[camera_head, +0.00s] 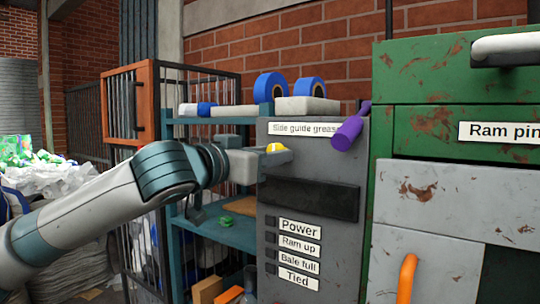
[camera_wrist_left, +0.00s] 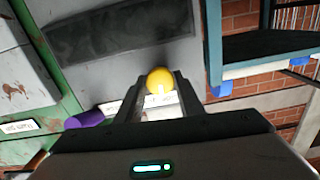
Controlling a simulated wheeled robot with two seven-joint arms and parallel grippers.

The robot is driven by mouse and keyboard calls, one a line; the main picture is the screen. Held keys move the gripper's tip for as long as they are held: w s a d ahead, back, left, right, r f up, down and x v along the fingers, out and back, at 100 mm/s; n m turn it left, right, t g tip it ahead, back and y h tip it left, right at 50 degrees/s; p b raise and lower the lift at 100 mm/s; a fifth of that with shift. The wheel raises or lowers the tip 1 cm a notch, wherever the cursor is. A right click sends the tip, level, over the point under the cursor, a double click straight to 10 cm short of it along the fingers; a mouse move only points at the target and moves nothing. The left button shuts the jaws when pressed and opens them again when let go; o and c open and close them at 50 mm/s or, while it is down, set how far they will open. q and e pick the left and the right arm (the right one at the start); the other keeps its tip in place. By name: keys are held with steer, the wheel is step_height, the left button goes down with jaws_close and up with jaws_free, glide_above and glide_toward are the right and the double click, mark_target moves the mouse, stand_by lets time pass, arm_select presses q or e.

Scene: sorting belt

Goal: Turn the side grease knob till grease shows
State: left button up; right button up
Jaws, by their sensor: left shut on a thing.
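The side grease knob is a small yellow ball (camera_head: 275,147) on the grey panel (camera_head: 350,268), just below the "Side guide grease" label (camera_head: 302,129). My left gripper (camera_head: 272,155) reaches in from the left and is shut on the knob. In the left wrist view the yellow knob (camera_wrist_left: 160,80) sits between the tips of the two fingers (camera_wrist_left: 158,92). A purple handle-like thing (camera_head: 348,130) sticks out at the panel's upper right; it also shows in the left wrist view (camera_wrist_left: 88,118). I see no grease. My right gripper is not in view.
A dark recessed strip (camera_head: 308,198) and status labels such as "Power" (camera_head: 300,229) lie below the knob. A teal shelf (camera_head: 235,232) stands left of the panel. A green, rusty cabinet (camera_head: 440,75) with an orange handle (camera_head: 407,278) stands at right.

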arm_select(q)
steer(key=shift+m+p, duration=1.65)
steer(key=shift+m, duration=6.55)
steer(key=o, duration=1)
steer(key=shift+o, duration=0.2)
